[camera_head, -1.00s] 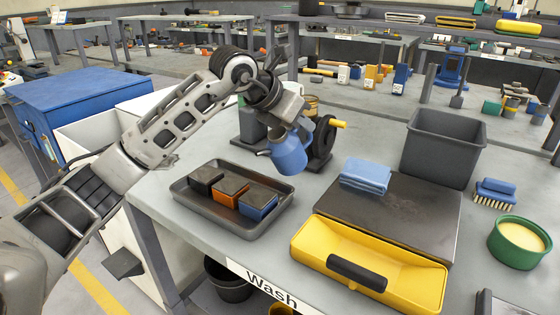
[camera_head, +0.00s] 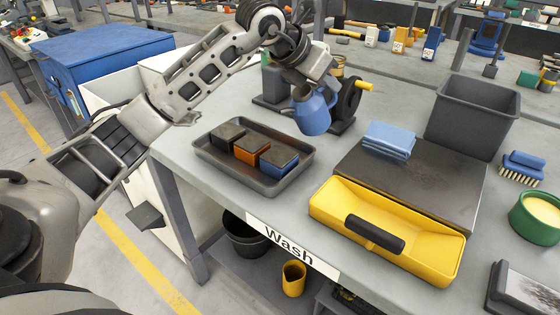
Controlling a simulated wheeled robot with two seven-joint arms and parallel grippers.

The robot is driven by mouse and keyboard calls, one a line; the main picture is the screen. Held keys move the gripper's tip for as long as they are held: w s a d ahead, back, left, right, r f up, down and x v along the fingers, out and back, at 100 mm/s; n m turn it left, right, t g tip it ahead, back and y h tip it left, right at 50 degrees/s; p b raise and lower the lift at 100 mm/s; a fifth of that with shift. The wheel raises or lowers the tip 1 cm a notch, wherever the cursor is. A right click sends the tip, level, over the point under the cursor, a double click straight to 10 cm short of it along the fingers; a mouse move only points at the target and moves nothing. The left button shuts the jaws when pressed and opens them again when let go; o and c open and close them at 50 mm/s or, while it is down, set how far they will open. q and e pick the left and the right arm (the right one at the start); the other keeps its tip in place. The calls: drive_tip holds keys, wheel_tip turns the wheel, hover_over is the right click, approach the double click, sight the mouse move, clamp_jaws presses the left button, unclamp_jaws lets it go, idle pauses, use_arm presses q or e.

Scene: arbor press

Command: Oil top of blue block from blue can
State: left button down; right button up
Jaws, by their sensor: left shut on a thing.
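The blue can (camera_head: 312,114) is held in the air by my left gripper (camera_head: 303,92), which is shut on it. The can hangs just beyond the right back corner of the dark tray, a little tilted. The blue block (camera_head: 279,161) sits at the right end of a row in the tray (camera_head: 222,168), with a dark top. An orange block (camera_head: 250,149) and a black block (camera_head: 228,137) stand beside it. The can is apart from the blocks. The fingertips are partly hidden by the can and wrist. My right gripper is out of view.
The arbor press (camera_head: 345,103) with a yellow handle stands just behind the can. Folded blue cloths (camera_head: 389,140) lie on a dark plate (camera_head: 350,164). A yellow tray (camera_head: 440,254), a grey bin (camera_head: 478,103), a brush (camera_head: 522,168) and a green tub (camera_head: 536,218) stand to the right.

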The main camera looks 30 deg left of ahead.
use_arm(q)
drive_tip(key=shift+b, duration=0.65)
drive_tip(key=shift+s+r+t, duration=0.1)
drive_tip(key=shift+r+t, duration=0.1)
drive_tip(key=shift+t, duration=0.1)
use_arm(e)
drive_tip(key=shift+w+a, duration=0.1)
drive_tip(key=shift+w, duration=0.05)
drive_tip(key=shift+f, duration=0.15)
use_arm(q)
drive_tip(key=shift+b, duration=0.55)
drive_tip(key=shift+s, duration=0.1)
drive_tip(key=shift+r, duration=0.2)
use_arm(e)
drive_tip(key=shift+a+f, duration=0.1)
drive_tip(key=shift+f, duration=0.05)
